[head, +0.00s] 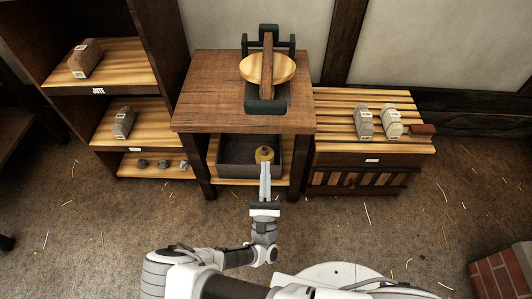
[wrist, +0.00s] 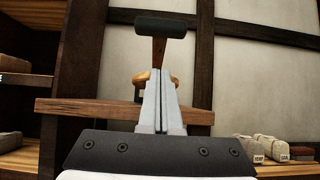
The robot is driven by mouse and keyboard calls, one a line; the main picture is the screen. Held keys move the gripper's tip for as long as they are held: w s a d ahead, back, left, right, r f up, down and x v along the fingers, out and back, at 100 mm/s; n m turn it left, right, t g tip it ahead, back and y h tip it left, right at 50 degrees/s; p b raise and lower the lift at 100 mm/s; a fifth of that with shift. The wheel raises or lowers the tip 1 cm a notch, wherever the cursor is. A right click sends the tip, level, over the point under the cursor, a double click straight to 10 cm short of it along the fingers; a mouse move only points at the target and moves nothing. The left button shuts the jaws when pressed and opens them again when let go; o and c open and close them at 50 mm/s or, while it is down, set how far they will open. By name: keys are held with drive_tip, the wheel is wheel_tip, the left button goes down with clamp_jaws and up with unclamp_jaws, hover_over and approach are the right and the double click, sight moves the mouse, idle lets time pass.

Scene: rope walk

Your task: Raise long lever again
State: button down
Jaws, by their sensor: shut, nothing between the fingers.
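The long lever (head: 267,52) is a wooden bar on a dark frame on top of the brown table. It lies over a round pale wooden disc (head: 250,68), and a dark crossbar grip (head: 266,106) is at its near end. In the wrist view the crossbar grip (wrist: 160,27) shows above my fingertips, with a short length of wooden bar below it. My gripper (head: 265,166) is shut and empty, in front of the table's near edge and apart from the lever. In the wrist view my fingers (wrist: 159,74) hide part of the disc and the table edge.
The table (head: 205,95) has a dark open bin (head: 235,150) on its lower shelf. A round brass-coloured thing (head: 264,153) shows at my fingertips. A shelf unit (head: 118,78) stands left; a slatted bench (head: 335,122) with wrapped bundles (head: 364,122) stands right. Bricks (head: 497,278) are at lower right.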

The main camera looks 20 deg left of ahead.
drive_tip(key=w+a+r+b, duration=0.1)
drive_tip(key=w+r, duration=0.6)
drive_tip(key=r, duration=0.2)
drive_tip(key=shift+w+a+r, duration=0.15)
drive_tip(key=shift+a, duration=0.2)
drive_tip(key=shift+r, duration=0.1)
